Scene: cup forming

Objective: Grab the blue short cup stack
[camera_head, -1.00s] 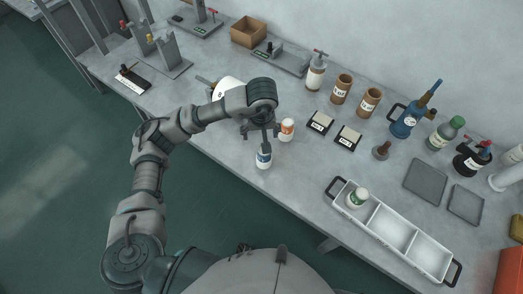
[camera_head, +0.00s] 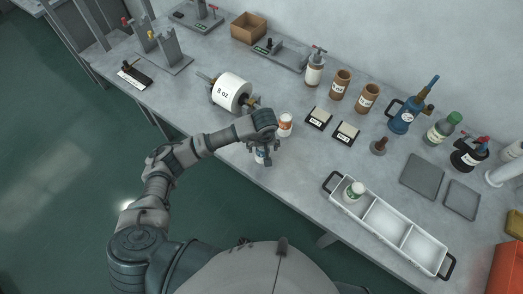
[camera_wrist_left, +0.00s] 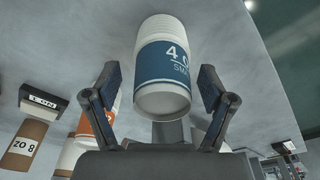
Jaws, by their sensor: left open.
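The blue short cup stack (camera_head: 260,158) stands near the front edge of the table, mostly hidden by my left gripper (camera_head: 265,149) in the head view. In the left wrist view the stack (camera_wrist_left: 162,58) is white with a blue band reading "4 O" and "SMA". My left gripper (camera_wrist_left: 160,88) is open, with one finger on each side of the stack. A gap shows on both sides, and the fingers do not appear to touch it. My right gripper is not in view.
An orange-banded cup stack (camera_head: 285,124) stands close behind the blue one. A large white "8 oz" roll (camera_head: 231,92) lies to the left. A white tray (camera_head: 411,247) holding a green-banded cup (camera_head: 353,191) is at right. Two black-and-white blocks (camera_head: 319,118) lie between.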

